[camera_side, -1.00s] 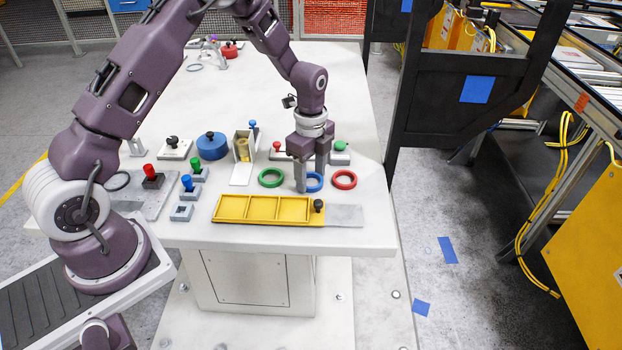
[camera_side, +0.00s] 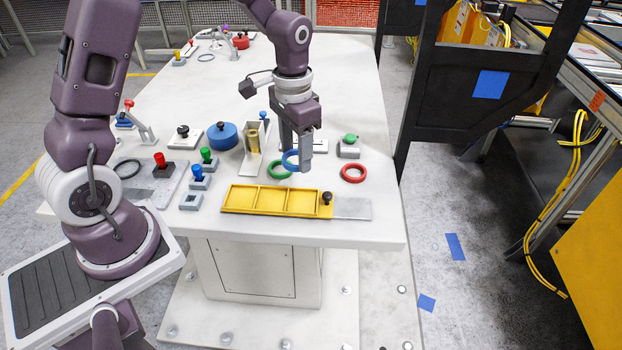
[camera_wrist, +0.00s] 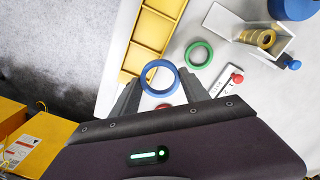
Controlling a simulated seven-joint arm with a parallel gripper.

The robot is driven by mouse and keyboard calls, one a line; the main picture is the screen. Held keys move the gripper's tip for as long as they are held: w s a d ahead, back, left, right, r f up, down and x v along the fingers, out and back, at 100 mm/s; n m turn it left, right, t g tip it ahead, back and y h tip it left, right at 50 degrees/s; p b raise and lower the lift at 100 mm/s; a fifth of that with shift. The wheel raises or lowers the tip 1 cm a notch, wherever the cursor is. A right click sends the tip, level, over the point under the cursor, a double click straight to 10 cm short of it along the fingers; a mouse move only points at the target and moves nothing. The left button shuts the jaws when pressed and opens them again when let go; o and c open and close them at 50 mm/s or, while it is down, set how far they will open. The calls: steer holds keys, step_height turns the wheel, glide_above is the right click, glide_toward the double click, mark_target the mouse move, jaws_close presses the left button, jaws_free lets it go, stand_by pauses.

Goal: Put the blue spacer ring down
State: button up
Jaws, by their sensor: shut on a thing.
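The blue spacer ring (camera_side: 290,160) is held in my gripper (camera_side: 295,165), raised above the white table. In the wrist view the blue ring (camera_wrist: 159,77) sits at the fingertips of my gripper (camera_wrist: 160,95). The gripper is shut on it. In the side view a finger covers part of the ring. A green ring (camera_side: 280,170) lies on the table just left of and below the held ring. A red ring (camera_side: 353,173) lies on the table to the right. The yellow tray (camera_side: 272,201) with several compartments, all empty, lies in front.
A grey plate with a black knob (camera_side: 326,198) adjoins the tray's right end. A bracket holding a brass part (camera_side: 252,140) and a blue cylinder (camera_side: 222,136) stand behind left. A green-knobbed block (camera_side: 349,147) stands behind right. Bare table lies between the green and red rings.

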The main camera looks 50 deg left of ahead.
steer(key=n, duration=0.1)
steer(key=m, duration=0.3)
glide_toward(242, 198)
steer(key=shift+f, duration=2.8)
steer(key=shift+f, duration=0.35)
